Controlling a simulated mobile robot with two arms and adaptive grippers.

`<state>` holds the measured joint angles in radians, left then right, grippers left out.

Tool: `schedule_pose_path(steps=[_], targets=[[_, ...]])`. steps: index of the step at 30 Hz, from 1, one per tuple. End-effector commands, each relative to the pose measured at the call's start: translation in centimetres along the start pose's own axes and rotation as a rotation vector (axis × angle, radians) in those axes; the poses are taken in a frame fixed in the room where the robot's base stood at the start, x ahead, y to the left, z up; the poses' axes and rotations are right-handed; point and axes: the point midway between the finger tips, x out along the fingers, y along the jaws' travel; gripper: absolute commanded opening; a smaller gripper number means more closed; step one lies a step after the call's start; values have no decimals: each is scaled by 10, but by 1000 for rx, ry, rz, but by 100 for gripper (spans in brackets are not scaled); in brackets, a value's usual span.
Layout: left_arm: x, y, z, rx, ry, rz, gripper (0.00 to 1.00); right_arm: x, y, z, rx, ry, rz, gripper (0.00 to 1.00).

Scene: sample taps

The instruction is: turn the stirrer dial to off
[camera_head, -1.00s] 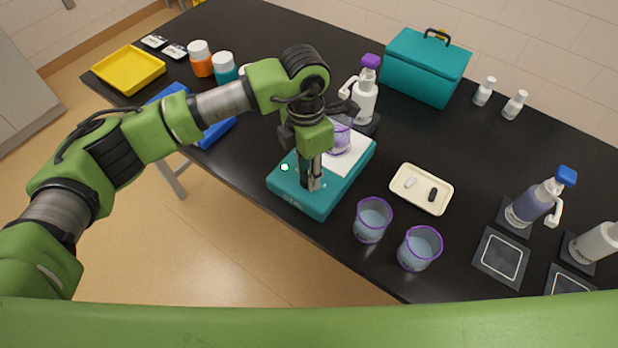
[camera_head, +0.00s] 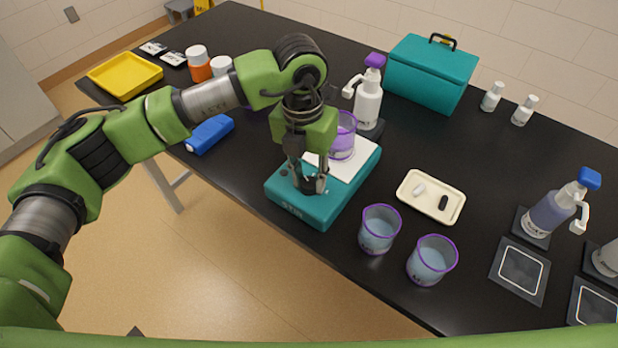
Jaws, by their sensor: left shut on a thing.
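The teal stirrer (camera_head: 338,207) stands near the table's front edge with a white top plate (camera_head: 352,166). A purple-rimmed beaker (camera_head: 342,146) stands on the plate, partly behind my arm. My left gripper (camera_head: 311,188) points down at the front part of the stirrer, with its fingers shut at the dial. The dial is hidden between the fingers, so its setting cannot be read. A small spot on the stirrer's front left (camera_head: 284,173) looks dark. My right gripper is not in view.
Two purple-rimmed beakers (camera_head: 379,230) (camera_head: 432,260) stand close to the right of the stirrer. A cream tray (camera_head: 413,205) with two small bars lies behind them. A white purple-topped bottle (camera_head: 368,102) stands behind the stirrer. A blue object (camera_head: 209,133) lies to the left.

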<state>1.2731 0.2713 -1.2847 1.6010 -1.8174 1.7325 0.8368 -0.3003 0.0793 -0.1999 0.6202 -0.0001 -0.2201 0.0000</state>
Motion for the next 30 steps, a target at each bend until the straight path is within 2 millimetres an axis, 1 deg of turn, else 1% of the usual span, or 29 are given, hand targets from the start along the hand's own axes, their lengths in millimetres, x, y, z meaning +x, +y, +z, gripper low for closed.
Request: schedule_pose_path(steps=[14,15,16,17,24,26,30], targets=[[-1,0,1,-15,-3,0,4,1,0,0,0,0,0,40],[-1,0,1,-15,-3,0,33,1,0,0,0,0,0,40],[-1,0,1,-15,-3,0,41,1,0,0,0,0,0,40],[-1,0,1,-15,-3,0,42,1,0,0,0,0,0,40],[0,0,0,-13,-2,0,42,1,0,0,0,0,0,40],[-1,0,0,-13,-2,0,42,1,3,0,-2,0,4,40],[-10,0,1,-13,-3,0,42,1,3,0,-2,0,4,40]])
